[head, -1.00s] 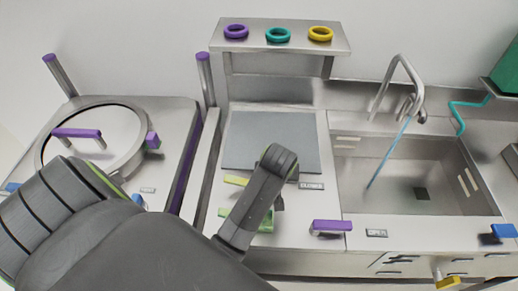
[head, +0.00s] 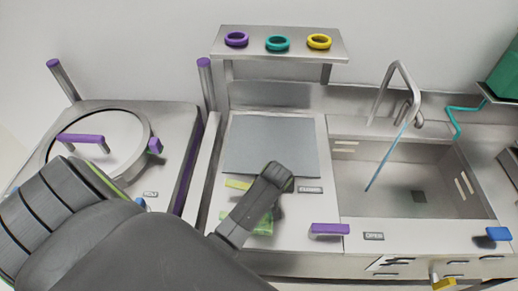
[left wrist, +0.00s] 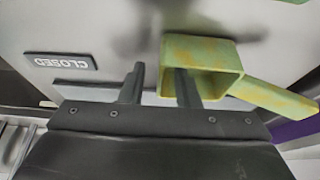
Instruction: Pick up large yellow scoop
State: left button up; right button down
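The yellow-green scoop, a square box with a slanting handle, lies on the steel counter; it shows in the left wrist view (left wrist: 203,52), and partly behind my left arm in the head view (head: 262,226). My left gripper (left wrist: 159,84) is open at the box in the left wrist view. One finger stands outside the near side wall and the other shows across the box opening, so that wall appears between them. I cannot tell whether the fingers touch it. In the head view the left fingertips are hidden by the arm. My right gripper is not in view.
A grey plate (head: 270,145) lies behind the scoop, with a CLOSED label (head: 310,190) beside it. A purple handle (head: 330,229) stands at the counter front. A sink (head: 410,170) is to the right, and a round-lidded unit (head: 125,135) to the left. A shelf with rings (head: 280,52) stands behind.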

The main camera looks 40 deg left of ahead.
pick_arm(q)
jog(key=shift+c, duration=0.3)
grip_shut()
